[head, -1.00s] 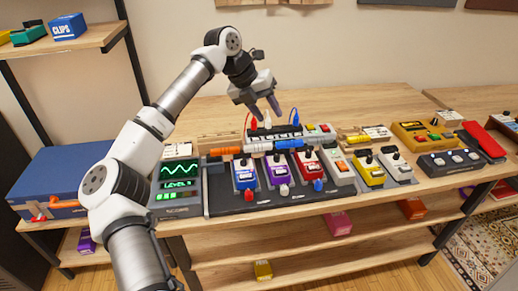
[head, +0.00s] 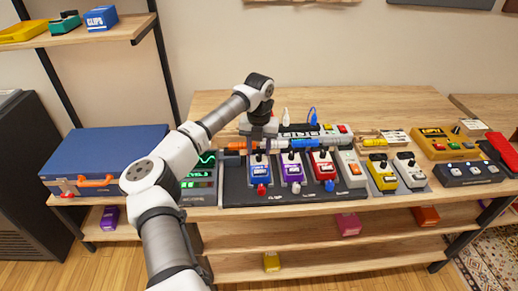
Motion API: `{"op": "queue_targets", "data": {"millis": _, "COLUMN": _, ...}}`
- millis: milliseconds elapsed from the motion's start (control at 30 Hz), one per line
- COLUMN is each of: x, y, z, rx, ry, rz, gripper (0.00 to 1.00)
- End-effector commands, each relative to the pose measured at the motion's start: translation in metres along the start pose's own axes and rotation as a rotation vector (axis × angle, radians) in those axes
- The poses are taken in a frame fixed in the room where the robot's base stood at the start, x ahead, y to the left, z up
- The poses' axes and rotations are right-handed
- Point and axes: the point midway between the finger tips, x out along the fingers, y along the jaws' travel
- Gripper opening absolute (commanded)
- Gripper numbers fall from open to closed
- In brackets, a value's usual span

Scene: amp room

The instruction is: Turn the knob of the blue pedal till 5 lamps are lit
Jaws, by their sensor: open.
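The blue pedal (head: 259,171) stands at the left end of the row on the black pedal board. Its dark knob is at the top of the pedal, close under my gripper (head: 259,147), and small in this view. My gripper points down over the back of the blue pedal and is open. I cannot tell whether its fingers are around the knob or just above it. The level meter (head: 199,198) stands left of the board. My arm covers part of its screen, and I cannot count its lit lamps.
A purple pedal (head: 292,170) and a red pedal (head: 323,168) stand close on the right. Orange and blue cable plugs (head: 301,143) lie behind them. A power strip (head: 332,131) with plugs is at the back. A blue case (head: 105,155) is at the left.

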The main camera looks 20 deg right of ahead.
Motion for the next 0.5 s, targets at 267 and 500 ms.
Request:
{"op": "queue_targets", "data": {"millis": 267, "x": 0.021, "y": 0.0, "z": 0.0, "rx": 0.0, "ry": -0.001, "rz": -0.001, "gripper": 0.41}}
{"op": "queue_targets", "data": {"millis": 500, "x": 0.023, "y": 0.0, "z": 0.0, "rx": 0.0, "ry": -0.001, "rz": -0.001, "gripper": 0.41}}
